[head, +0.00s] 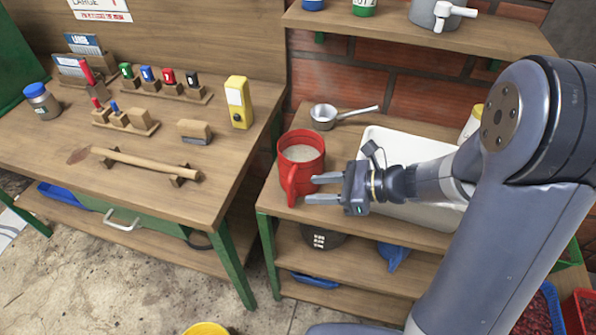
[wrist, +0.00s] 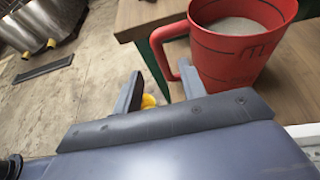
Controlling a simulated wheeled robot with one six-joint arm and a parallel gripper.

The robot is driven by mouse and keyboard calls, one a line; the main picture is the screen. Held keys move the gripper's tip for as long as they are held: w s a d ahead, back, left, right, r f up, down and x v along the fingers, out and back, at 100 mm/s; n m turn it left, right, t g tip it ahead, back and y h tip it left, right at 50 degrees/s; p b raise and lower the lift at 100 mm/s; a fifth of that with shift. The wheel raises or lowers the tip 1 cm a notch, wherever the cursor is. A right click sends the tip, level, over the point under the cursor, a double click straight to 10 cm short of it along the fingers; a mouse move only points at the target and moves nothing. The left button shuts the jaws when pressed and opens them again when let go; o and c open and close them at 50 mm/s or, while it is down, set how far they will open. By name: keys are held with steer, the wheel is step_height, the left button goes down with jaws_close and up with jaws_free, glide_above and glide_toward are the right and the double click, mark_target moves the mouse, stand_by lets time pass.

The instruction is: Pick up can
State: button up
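The only can-like vessel near my gripper is a red jug (head: 302,152) with dark markings, holding a pale, whitish content. It stands upright at the front left of the right-hand bench, its handle (head: 292,185) toward the front. In the wrist view the red jug (wrist: 240,55) is at upper right, and its handle loop points left. My gripper (head: 314,189) is open and empty, just right of the handle. In the wrist view the fingers of my gripper (wrist: 161,78) are spread, close to the handle; whether they touch it I cannot tell.
A white tray (head: 418,140) lies right of the jug, partly behind my arm. The left workbench (head: 60,150) holds a yellow device (head: 239,102), stamps and a wooden rod. A shelf (head: 400,32) is above.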

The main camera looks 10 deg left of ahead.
mark_target(298, 172)
steer(key=x, duration=0.2)
steer(key=r+x, duration=0.1)
steer(key=x, duration=0.2)
steer(key=shift+w+a+f, duration=0.1)
steer(key=shift+a, duration=0.35)
jaws_close()
stand_by(1.1)
